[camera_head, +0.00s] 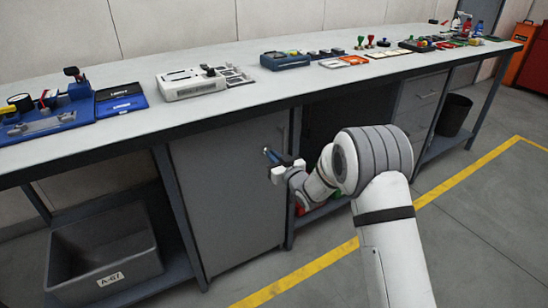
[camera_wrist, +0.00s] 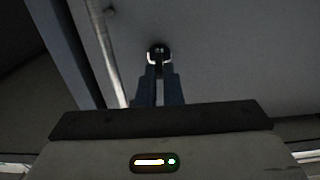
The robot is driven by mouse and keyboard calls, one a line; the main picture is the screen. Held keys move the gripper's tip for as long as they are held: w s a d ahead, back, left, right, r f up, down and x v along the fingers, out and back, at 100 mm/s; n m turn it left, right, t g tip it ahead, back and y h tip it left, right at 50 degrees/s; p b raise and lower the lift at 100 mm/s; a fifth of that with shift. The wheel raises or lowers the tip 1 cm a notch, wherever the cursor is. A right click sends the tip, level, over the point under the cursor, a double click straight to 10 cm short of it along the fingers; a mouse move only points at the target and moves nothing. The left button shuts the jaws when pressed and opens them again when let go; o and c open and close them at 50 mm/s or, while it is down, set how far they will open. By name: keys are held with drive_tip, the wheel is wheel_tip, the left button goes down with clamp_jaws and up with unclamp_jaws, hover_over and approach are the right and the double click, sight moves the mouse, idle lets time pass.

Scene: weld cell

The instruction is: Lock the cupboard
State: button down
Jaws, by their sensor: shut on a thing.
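The grey cupboard door (camera_head: 222,205) under the workbench looks closed in the head view. My gripper (camera_head: 270,155) is at the upper right part of this door. In the wrist view, the fingers of my gripper (camera_wrist: 158,88) point at the grey door face (camera_wrist: 225,50). They are shut on a small dark piece that looks like a key (camera_wrist: 159,66), at a round bright-rimmed lock (camera_wrist: 158,50). How deep the key sits in the lock, and its turn, cannot be told. A long bar handle (camera_wrist: 106,50) runs just left of the lock.
The workbench top (camera_head: 130,75) carries tools and trays above my arm. A grey bin labelled A-67 (camera_head: 105,250) sits on the lower left shelf. An open dark bay lies right of the cupboard. The floor in front is clear, with a yellow line (camera_head: 300,275).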

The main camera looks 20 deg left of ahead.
drive_tip(key=m, duration=0.9)
drive_tip(key=shift+w+d, duration=0.15)
drive_tip(key=shift+w, duration=0.05)
drive_tip(key=shift+w+d+f+m+p, duration=0.1)
drive_tip(key=shift+m+p, duration=0.2)
drive_tip(key=shift+m, duration=1.15)
drive_tip(key=shift+s+a+f+m+p, duration=0.15)
drive_tip(key=shift+m+p, duration=0.15)
drive_tip(key=shift+m, duration=1.2)
drive_tip(key=shift+w+d+f+m+p, duration=0.15)
drive_tip(key=shift+m+p, duration=0.15)
drive_tip(key=shift+m, duration=1.15)
drive_tip(key=c, duration=1.6)
unclamp_jaws()
